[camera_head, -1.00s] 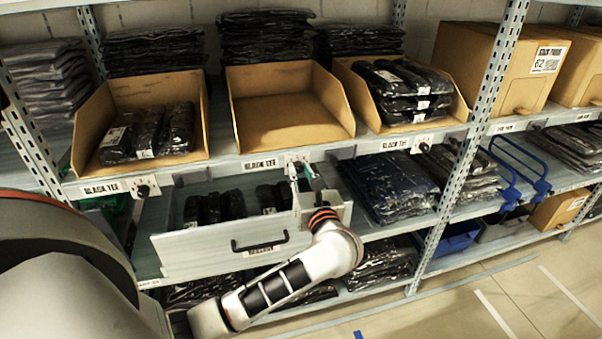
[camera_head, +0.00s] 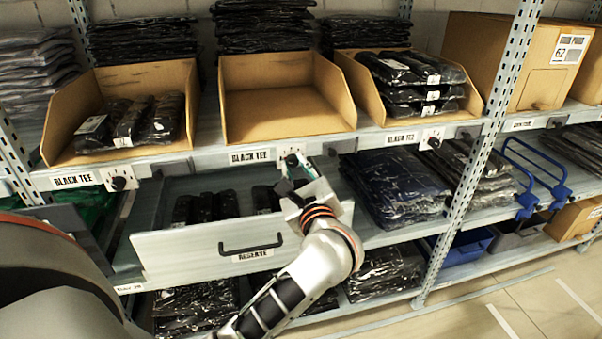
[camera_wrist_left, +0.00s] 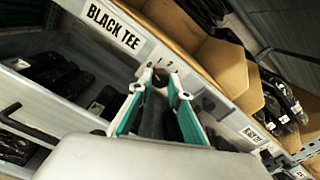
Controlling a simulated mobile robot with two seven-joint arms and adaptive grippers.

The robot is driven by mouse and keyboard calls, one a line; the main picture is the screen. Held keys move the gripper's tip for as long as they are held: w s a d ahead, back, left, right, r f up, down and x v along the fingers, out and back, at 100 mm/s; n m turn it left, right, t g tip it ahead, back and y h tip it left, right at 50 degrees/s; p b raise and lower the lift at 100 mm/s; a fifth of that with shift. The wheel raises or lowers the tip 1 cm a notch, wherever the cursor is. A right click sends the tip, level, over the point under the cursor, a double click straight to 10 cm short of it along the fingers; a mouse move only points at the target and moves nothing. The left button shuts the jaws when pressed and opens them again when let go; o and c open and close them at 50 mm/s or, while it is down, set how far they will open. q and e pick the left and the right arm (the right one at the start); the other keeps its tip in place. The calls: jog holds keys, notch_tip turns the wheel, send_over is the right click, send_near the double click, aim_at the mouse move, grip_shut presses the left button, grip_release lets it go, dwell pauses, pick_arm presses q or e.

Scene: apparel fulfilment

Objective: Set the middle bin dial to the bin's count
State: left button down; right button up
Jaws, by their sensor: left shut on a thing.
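The middle bin (camera_head: 284,117) is an open cardboard bin on the shelf, and its floor looks empty. Its dial (camera_head: 292,158) sits on a white plate on the shelf edge, right of a BLACK TEE label. My left gripper (camera_head: 297,172) reaches up to this dial, its fingers shut on the knob and partly hiding it. In the left wrist view the dark dial knob (camera_wrist_left: 160,77) sits between the green-and-white fingertips of the left gripper (camera_wrist_left: 160,90). Figures show on the plate beside it, but the dial's setting is unclear. My right gripper is not in view.
The left bin (camera_head: 78,100) and right bin (camera_head: 358,85) hold black bagged tees, with their own dials (camera_head: 119,183) (camera_head: 434,142) below. An open RESERVE drawer (camera_head: 190,250) with black packs juts out under the left gripper. A steel upright (camera_head: 484,150) stands to the right.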

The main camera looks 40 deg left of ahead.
pick_arm(q)
jog(key=shift+f+n+b, duration=0.15)
jog(key=shift+n+b, duration=0.5)
jog(key=shift+n, duration=0.15)
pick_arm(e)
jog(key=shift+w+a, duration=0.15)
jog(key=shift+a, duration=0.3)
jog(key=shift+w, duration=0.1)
pick_arm(q)
jog(key=c, duration=1.9)
grip_release()
jog(key=shift+r, duration=0.2)
jog(key=shift+s+d, duration=0.1)
jog(key=shift+d, duration=0.05)
jog(key=v, duration=0.7)
jog(key=shift+s, duration=0.1)
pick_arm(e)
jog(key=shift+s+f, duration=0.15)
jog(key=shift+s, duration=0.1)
